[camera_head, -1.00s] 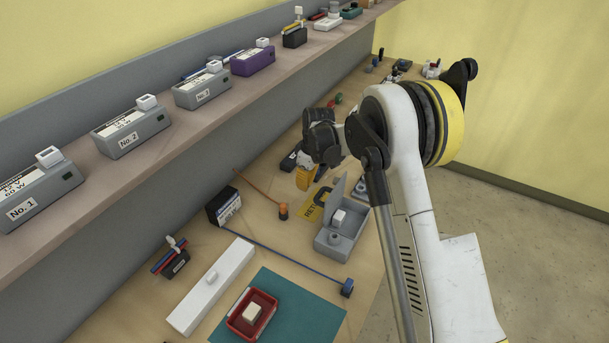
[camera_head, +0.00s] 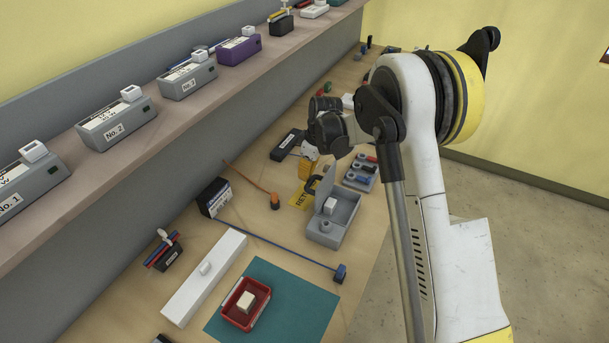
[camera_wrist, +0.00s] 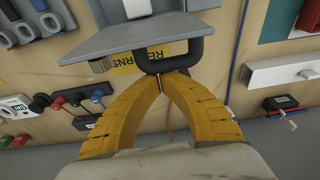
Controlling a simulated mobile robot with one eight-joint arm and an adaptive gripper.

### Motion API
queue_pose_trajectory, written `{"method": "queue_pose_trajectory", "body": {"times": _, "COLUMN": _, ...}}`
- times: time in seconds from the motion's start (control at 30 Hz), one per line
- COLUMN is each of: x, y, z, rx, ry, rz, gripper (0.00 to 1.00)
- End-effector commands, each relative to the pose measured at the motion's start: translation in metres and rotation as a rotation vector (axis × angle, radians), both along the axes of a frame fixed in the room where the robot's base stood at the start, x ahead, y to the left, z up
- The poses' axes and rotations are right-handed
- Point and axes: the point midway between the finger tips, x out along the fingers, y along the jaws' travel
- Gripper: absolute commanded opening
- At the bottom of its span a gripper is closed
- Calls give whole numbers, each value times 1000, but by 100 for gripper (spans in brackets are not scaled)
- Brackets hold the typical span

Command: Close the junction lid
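The grey junction box (camera_head: 327,238) stands on the bench with its lid (camera_head: 325,180) raised roughly upright. A white block and a round grey part show inside it. In the wrist view the grey lid (camera_wrist: 150,36) fills the top, with a black loop handle (camera_wrist: 198,57) on its near side. My gripper (camera_head: 309,181) is behind the lid in the head view, its yellow fingers pointing down. In the wrist view its fingertips (camera_wrist: 161,77) meet at the handle's lower bar. Whether they touch the handle, I cannot tell. Nothing shows between them.
A yellow returns label (camera_head: 298,199) lies beside the box. A tray of red and blue parts (camera_head: 359,177) sits behind it. A blue cable (camera_head: 270,240), a white duct (camera_head: 190,297) and a red bin (camera_head: 233,317) on a green mat (camera_head: 309,304) lie in front. A shelf (camera_head: 100,158) runs along the left.

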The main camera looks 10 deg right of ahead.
Motion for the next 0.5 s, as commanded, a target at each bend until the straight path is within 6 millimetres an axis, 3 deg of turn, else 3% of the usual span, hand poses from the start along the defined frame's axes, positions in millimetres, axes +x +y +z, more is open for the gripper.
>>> {"method": "queue_pose_trajectory", "body": {"times": 0.5, "x": -6, "y": -8, "z": 4, "rx": 75, "ry": -54, "rz": -1, "gripper": 0}}
